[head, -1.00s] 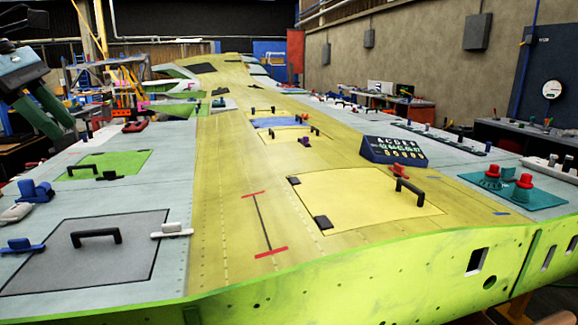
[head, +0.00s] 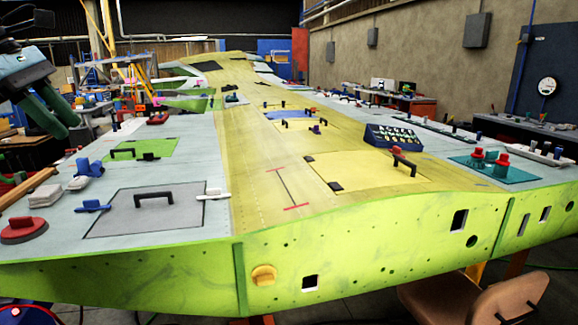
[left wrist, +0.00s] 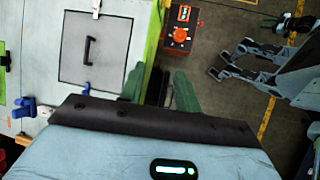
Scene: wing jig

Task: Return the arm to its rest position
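My left gripper (head: 50,112) hangs at the upper left of the head view, with two green fingers pointing down and to the right. It appears above and beside the left side of the wing panel (head: 245,190), touching nothing that I can see. In the left wrist view the green fingers (left wrist: 159,90) stand apart with a gap between them and nothing held. They are over the floor just beyond the wing's green edge (left wrist: 152,45). My right gripper cannot be made out.
A grey hatch with a black handle (head: 154,197) lies on the wing's near left. A red round tool (head: 24,230) and white blocks (head: 45,196) sit near its left edge. A brown chair (head: 475,300) stands front right. An orange box with a red knob (left wrist: 180,36) stands off the wing.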

